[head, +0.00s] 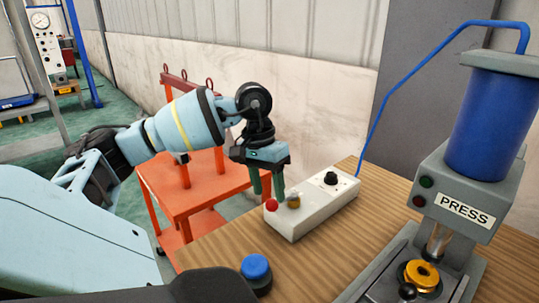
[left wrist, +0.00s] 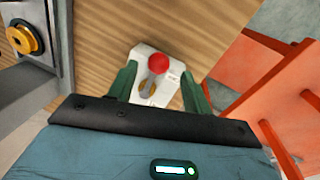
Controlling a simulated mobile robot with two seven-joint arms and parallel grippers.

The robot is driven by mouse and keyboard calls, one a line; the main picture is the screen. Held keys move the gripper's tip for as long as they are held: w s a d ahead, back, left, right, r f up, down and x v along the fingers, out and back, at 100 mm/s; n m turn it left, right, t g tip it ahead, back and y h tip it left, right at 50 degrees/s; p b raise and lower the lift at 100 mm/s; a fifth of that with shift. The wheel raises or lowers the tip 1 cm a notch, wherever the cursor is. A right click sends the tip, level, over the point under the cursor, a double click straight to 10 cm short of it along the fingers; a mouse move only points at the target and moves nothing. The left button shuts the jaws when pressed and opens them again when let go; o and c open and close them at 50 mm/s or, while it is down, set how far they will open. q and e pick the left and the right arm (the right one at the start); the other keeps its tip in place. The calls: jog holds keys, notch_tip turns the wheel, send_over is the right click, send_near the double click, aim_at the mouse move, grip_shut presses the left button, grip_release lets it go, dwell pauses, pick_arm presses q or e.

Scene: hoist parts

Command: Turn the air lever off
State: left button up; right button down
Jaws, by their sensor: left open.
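A white control box (head: 315,212) lies on the wooden table. At its near left end is a red ball knob (head: 271,204) beside a brass-coloured piece (head: 293,199); they look like the air lever, though the link between them is unclear. My left gripper (head: 267,190) points down over this end, its two green fingers apart. In the left wrist view the red knob (left wrist: 157,62) and brass piece (left wrist: 150,84) lie between the open fingers (left wrist: 158,72). Nothing is visibly gripped, and I cannot tell whether a finger touches the lever. My right gripper is not in view.
A black dial (head: 331,178) is at the box's far end. A blue push button (head: 256,267) stands on the table in front. The press (head: 460,185), with a blue cylinder, stands at the right. An orange cart (head: 195,200) stands behind the table's left edge.

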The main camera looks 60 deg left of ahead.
pick_arm(q)
jog(key=shift+s+a+r, duration=0.1)
jog(key=shift+a+r, duration=0.1)
jog(key=shift+r, duration=0.95)
jog(key=shift+s+a+r, duration=0.1)
jog(key=shift+a+r, duration=0.1)
jog(key=shift+r, duration=0.95)
